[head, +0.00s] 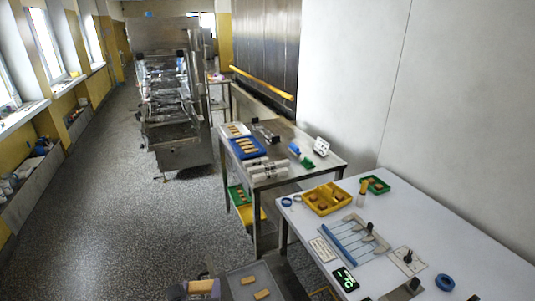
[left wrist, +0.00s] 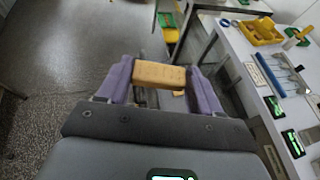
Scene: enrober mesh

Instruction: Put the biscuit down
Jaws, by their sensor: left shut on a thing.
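My left gripper (head: 201,288) is at the bottom of the head view, left of a grey tray (head: 236,281). In the left wrist view its two purple fingers (left wrist: 160,78) are shut on a tan rectangular biscuit (left wrist: 160,74), one finger at each end. The biscuit (head: 201,287) also shows in the head view, held level. I do not make out my right gripper in either view.
A white table (head: 450,230) at the right holds a yellow box (head: 327,198), a green tray (head: 375,185), a blue-barred tool (head: 350,236) and a green-lit display (head: 345,280). A steel table (head: 300,170) behind bears a blue biscuit tray (head: 248,147). The speckled floor (head: 110,220) at the left is open.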

